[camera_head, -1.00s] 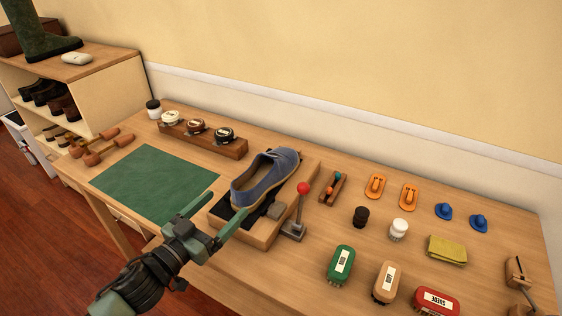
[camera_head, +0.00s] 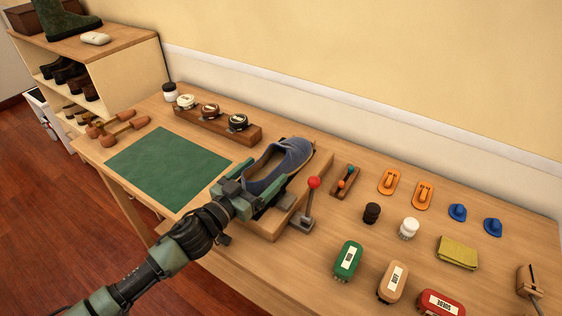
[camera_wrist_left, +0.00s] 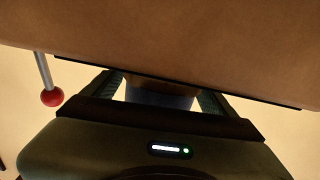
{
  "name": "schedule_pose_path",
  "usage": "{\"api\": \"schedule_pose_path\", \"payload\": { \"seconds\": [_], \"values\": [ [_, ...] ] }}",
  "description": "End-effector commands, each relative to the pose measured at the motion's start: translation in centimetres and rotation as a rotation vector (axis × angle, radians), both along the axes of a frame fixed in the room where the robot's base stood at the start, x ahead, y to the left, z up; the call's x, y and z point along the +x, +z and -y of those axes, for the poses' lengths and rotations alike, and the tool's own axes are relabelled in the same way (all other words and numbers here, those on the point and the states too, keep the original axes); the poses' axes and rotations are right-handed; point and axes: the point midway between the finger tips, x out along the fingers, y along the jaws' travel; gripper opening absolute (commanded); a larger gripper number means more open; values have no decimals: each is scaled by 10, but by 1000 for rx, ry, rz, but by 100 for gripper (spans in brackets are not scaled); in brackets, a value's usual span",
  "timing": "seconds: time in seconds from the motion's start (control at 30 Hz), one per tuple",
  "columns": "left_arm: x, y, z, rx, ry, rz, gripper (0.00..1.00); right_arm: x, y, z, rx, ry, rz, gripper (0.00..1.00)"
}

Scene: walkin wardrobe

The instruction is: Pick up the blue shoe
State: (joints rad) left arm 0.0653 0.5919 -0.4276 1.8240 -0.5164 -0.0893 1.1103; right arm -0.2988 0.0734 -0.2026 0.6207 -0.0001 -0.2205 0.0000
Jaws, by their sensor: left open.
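The blue shoe (camera_head: 290,155) lies on a wooden shoe stand (camera_head: 322,165) on the workbench, its open top facing up. My left gripper (camera_head: 254,192) is open at the shoe's near end, its fingers close around that end. Whether they touch it is hard to tell. The gripper hides the near end of the shoe in the head view. In the left wrist view the two fingers of my left gripper (camera_wrist_left: 160,90) point towards a brown wooden surface, with a dark bluish patch between them. My right gripper is in no view.
A lever with a red knob (camera_head: 314,182) stands just right of the stand; the knob also shows in the left wrist view (camera_wrist_left: 51,97). A green mat (camera_head: 165,168) lies to the left. Brushes (camera_head: 347,261), jars and a yellow cloth (camera_head: 457,253) lie to the right.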

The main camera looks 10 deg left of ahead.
Motion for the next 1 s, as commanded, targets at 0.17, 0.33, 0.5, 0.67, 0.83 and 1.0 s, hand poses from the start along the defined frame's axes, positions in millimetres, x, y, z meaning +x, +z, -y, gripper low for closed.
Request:
{"api": "schedule_pose_path", "payload": {
  "seconds": [0.17, 0.33, 0.5, 0.67, 0.83, 1.0],
  "values": [
    [0, 0, 0, 0, 0, 0, 84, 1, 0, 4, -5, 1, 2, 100],
    [0, 0, 0, 0, 0, 0, 37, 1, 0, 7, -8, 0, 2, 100],
    [0, 2, 0, -1, -1, 4, 1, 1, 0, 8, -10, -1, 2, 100],
    [0, 2, 0, -1, -1, 4, 1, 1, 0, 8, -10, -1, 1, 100],
    [0, 9, -1, 1, -1, 7, 0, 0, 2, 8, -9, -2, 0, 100],
    [0, 33, 0, 3, -3, 10, 0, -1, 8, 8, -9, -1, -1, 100]
  ]
}}
